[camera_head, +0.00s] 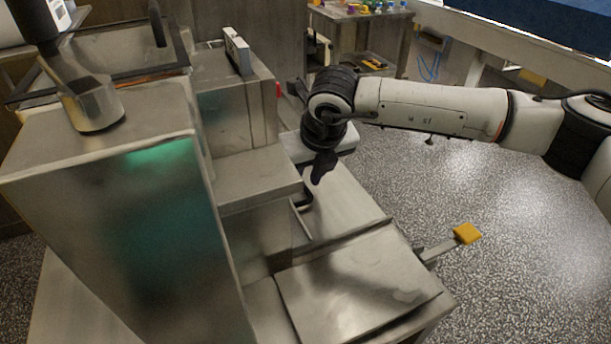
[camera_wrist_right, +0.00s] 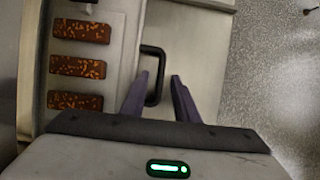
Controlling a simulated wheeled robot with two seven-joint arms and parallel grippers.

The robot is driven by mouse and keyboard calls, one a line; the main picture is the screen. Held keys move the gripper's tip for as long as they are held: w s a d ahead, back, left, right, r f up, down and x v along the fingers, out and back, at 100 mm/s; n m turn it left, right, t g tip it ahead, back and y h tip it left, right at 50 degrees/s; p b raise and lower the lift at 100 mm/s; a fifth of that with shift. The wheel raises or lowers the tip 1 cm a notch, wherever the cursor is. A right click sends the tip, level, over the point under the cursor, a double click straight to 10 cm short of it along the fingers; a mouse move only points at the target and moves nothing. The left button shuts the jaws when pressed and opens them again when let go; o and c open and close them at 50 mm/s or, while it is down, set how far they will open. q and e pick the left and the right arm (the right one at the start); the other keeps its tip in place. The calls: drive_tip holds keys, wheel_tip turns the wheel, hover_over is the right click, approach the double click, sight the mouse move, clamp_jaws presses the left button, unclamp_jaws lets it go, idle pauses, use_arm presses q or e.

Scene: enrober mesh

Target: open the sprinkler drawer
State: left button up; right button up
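A black bar handle (camera_wrist_right: 160,72) stands on a pale metal surface in the right wrist view. It also shows in the head view (camera_head: 306,196), beside the stepped metal housing (camera_head: 262,178). My right gripper (camera_wrist_right: 158,98) is open, with one dark finger on each side of the handle's long bar. A gap shows between the bar and the right finger; I cannot tell whether the left finger touches it. In the head view my right gripper (camera_head: 318,172) points down at the handle, and its fingertips are hard to make out.
Several brown bars with orange specks (camera_wrist_right: 80,67) lie left of the handle in the wrist view. A metal cup (camera_head: 91,104) stands on the tall cabinet (camera_head: 120,230). A yellow-tipped lever (camera_head: 467,234) sticks out at the right. Speckled floor lies open beyond.

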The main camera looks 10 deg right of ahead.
clamp_jaws()
use_arm(q)
drive_tip(key=shift+s+d+f, duration=0.1)
drive_tip(key=shift+s, duration=0.15)
